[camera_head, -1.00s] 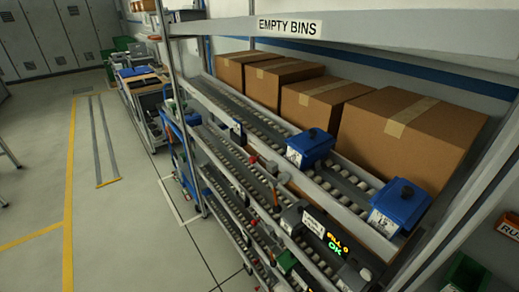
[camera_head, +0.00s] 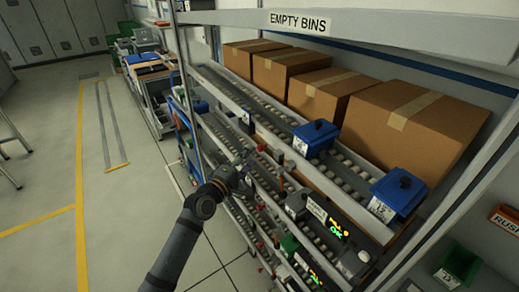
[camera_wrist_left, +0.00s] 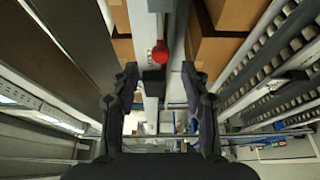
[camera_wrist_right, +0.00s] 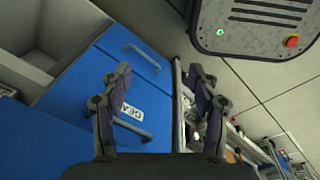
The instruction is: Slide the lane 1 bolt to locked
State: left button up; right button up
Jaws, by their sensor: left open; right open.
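A red round knob (camera_wrist_left: 160,52), apparently the bolt's handle, sits on the rack in the left wrist view, ahead of and between my left fingers. A dark block (camera_wrist_left: 153,75) is close to it. My left gripper (camera_wrist_left: 159,72) is open, with a finger on each side and nothing held. In the head view my left gripper (camera_head: 243,182) is at the front of the rack, beside small red parts (camera_head: 261,148) on a rail. I cannot tell the bolt's position or lane label. My right gripper (camera_wrist_right: 161,82) is open and empty, away from the rack front.
Blue bins (camera_head: 315,138) stand on the roller lane, with cardboard boxes (camera_head: 410,122) behind. A lit display unit (camera_head: 335,222) is on the rack's front, right of my left gripper. A blue drawer unit (camera_wrist_right: 95,95) is below my right gripper. Floor at left is open.

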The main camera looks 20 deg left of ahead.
aim_at(259, 150)
pick_arm(q)
jog(key=x, duration=0.7)
jog(key=shift+s, duration=0.1)
jog(key=shift+d, duration=0.1)
grip_shut()
